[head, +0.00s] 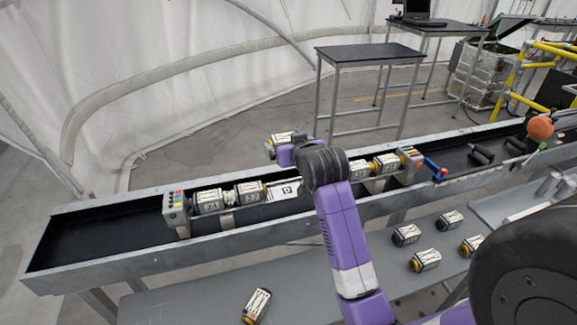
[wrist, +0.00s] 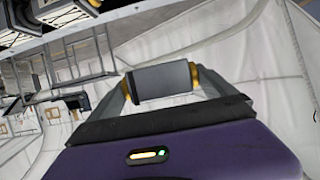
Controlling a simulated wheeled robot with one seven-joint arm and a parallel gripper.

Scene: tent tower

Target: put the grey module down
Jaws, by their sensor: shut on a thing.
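The grey module (wrist: 163,80) is held between the two fingers of my gripper (wrist: 160,84) in the wrist view. Yellow ends show at both its sides. In the head view my gripper (head: 275,147) is raised above the long black trough (head: 115,232), near its far side. The held module (head: 288,137) shows there only in part, behind my purple wrist. My gripper is shut on it, clear of the trough floor.
In the trough, numbered modules (head: 207,202) sit in a row left of a white marked plate (head: 284,190). More modules (head: 386,163) sit right of my arm. Several loose modules (head: 407,235) lie on the grey bench in front. A dark-topped table (head: 368,53) stands behind.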

